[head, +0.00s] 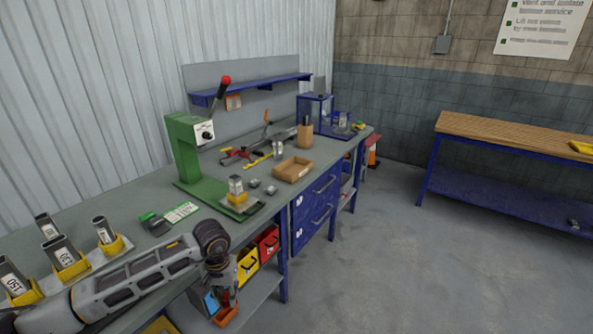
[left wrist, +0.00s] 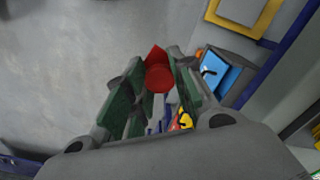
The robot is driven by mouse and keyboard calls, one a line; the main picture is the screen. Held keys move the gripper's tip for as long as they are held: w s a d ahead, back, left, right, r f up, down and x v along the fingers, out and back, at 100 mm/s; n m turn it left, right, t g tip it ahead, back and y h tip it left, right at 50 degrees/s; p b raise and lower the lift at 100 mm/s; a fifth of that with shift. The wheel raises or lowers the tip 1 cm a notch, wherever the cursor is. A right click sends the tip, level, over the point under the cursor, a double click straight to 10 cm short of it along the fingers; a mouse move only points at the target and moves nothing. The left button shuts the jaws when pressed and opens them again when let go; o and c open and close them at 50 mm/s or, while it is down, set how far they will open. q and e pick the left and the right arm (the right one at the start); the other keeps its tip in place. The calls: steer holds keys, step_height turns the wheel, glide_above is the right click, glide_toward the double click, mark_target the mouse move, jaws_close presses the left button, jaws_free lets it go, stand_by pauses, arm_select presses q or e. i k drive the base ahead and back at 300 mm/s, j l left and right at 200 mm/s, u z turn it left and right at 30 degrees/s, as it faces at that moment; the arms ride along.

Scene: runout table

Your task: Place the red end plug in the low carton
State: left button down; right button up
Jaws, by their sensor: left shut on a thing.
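The red end plug (left wrist: 158,77) sits between the green-padded fingertips of my left gripper (left wrist: 155,68) in the left wrist view. My left gripper (head: 226,292) is shut on it. In the head view the gripper hangs low in front of the bench edge, below the bench top; the plug is hard to make out there. The low carton (head: 293,169), a shallow open brown box, stands on the bench near its front edge, farther along and up to the right from the gripper. It looks empty. My right gripper is not in view.
A green lever press (head: 188,152) stands on the bench left of the carton, with small metal parts (head: 262,187) between. Yellow-based tube holders (head: 70,268) stand at the near left. Yellow and red bins (head: 248,262) sit under the bench. Open floor lies to the right.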

mark_target(290, 173)
steer(key=i+l, duration=0.45)
steer(key=i+l+u, duration=0.15)
steer(key=i+l, duration=0.7)
steer(key=l, duration=0.25)
steer(key=u, duration=0.05)
